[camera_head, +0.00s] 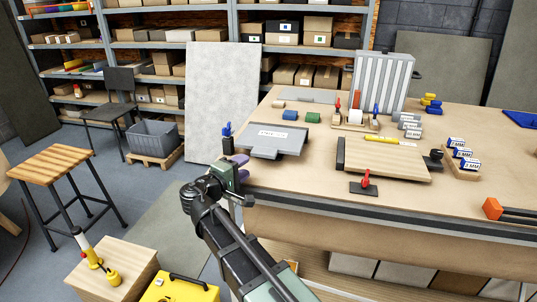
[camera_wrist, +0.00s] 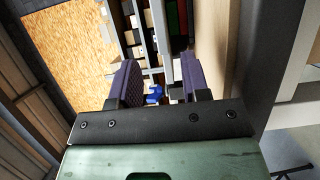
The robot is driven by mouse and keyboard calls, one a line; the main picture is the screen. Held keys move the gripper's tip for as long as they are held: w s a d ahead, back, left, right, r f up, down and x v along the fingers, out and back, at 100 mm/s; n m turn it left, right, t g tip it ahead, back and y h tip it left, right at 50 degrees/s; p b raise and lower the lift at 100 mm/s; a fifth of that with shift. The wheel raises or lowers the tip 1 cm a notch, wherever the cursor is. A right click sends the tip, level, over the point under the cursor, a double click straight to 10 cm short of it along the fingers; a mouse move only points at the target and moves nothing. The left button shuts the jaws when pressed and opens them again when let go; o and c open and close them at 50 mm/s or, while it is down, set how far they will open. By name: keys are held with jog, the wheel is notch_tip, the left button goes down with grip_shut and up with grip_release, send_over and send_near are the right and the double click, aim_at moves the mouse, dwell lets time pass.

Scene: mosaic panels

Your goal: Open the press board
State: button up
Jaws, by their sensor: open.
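A wooden board (camera_head: 386,160) with a dark left edge lies flat on the workbench, with a black knob (camera_head: 434,160) at its right end. A yellow tool (camera_head: 390,140) lies along its far edge. A grey flat plate (camera_head: 268,141) with a white label lies to its left. I cannot tell for certain which of these is the press board.
A small dark stand with a red clamp (camera_head: 365,181) sits in front of the wooden board. A blue-handled clamp (camera_head: 227,131) stands by the bench's left corner. Labelled blocks (camera_head: 462,157) and orange-handled tools (camera_head: 492,208) lie at the right. A stool (camera_head: 60,165) stands at far left.

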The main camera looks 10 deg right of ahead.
aim_at(260, 155)
jog(key=x, duration=1)
jog(key=shift+d, duration=0.1)
grip_shut()
